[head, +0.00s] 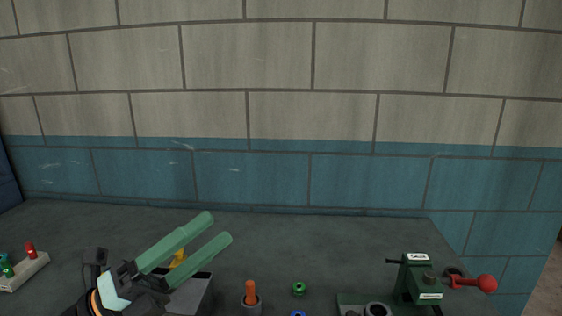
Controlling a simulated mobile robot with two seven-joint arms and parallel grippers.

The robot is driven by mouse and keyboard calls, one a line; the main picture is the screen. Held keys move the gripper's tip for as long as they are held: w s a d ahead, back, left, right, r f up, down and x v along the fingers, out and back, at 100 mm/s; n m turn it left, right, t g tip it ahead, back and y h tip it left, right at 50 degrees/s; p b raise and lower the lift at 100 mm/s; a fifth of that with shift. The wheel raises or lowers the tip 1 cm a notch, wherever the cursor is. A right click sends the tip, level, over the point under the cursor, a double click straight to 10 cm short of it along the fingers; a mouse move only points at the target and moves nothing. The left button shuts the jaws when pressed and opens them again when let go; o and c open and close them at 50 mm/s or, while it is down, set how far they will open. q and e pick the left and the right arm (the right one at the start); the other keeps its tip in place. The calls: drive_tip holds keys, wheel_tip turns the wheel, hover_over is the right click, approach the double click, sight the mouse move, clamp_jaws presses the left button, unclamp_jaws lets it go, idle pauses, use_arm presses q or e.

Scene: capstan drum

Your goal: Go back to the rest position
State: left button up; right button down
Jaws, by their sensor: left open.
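My left gripper (220,228) comes in from the lower left. Its two long green fingers are apart and point up and to the right, with nothing visible between their tips. It is above the dark workbench (330,240), in front of a grey box (193,296) and a yellow piece that it partly hides. My right gripper is not in view.
A green machine (417,279) with a red-knobbed lever (487,284) stands at the right. An orange peg (250,292), a green ring (299,288) and a blue ring (298,313) are near the middle. A pale block (24,273) with coloured pegs is at the left. A brick wall (300,120) closes off the back.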

use_arm(q)
drive_tip(key=w+a+f+n+t+y, duration=0.4)
drive_tip(key=n+t+y, duration=0.45)
drive_tip(key=n, duration=0.45)
drive_tip(key=a+f+n+g+y, duration=0.2)
drive_tip(key=a+f+n+y, duration=0.4)
drive_tip(key=f, duration=0.3)
drive_tip(key=a+f+n+g+y, duration=0.2)
drive_tip(key=a+f+n+y, duration=0.2)
drive_tip(key=f+n+y, duration=0.45)
drive_tip(key=s+d+f+n+g+h, duration=0.3)
drive_tip(key=s+f+n+g, duration=0.2)
drive_tip(key=s+f+g, duration=1.2)
drive_tip(key=d+f+t+h+p, duration=0.1)
drive_tip(key=d+f+t+p, duration=0.3)
drive_tip(key=f+t, duration=0.5)
drive_tip(key=shift+f+t+h, duration=0.15)
drive_tip(key=shift+t+h, duration=0.15)
drive_tip(key=shift+t, duration=0.25)
